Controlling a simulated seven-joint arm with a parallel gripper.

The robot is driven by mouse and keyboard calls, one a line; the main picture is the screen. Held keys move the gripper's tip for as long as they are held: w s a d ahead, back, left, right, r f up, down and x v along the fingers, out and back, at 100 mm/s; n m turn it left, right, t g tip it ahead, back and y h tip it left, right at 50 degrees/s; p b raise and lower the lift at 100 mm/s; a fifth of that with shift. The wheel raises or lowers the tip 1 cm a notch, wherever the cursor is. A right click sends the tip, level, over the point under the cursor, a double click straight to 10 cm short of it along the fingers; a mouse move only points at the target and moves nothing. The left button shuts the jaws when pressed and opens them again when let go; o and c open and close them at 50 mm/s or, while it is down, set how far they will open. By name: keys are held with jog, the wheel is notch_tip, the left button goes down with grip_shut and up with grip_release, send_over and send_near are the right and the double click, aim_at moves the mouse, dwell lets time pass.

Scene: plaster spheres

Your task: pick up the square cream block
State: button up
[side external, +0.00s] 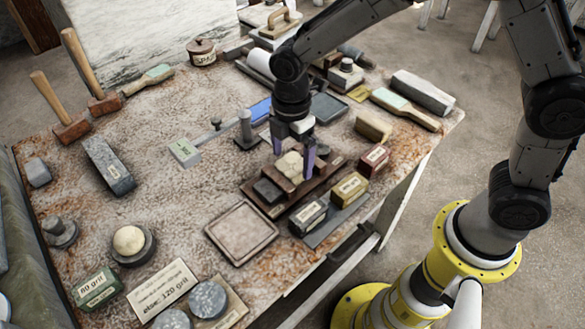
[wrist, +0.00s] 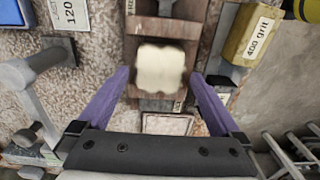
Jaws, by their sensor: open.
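The square cream block (side external: 289,166) has wavy edges and sits on a brown wooden rack (side external: 262,205) near the table's front edge. In the wrist view the cream block (wrist: 161,68) lies between my fingertips, with a gap on each side. My gripper (side external: 293,157) points down with its two purple fingers open, one on each side of the block in the picture. The wrist view also shows my gripper (wrist: 159,74) open and empty. I cannot tell exactly how high the fingertips are relative to the block.
A dark block (side external: 267,191) sits beside the cream block on the rack. Labelled grit blocks, one yellow (side external: 349,189), one dark (side external: 308,216) and one red (side external: 373,160), stand close by. A square tray (side external: 241,233) lies in front. A metal post stand (side external: 246,130) stands behind.

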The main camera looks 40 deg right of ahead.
aim_at(292, 164)
notch_tip(292, 164, down, 3)
jog(key=shift+d+f, duration=0.15)
jog(key=shift+f, duration=0.05)
jog(key=shift+w+r, duration=0.1)
grip_shut()
dwell(0.4)
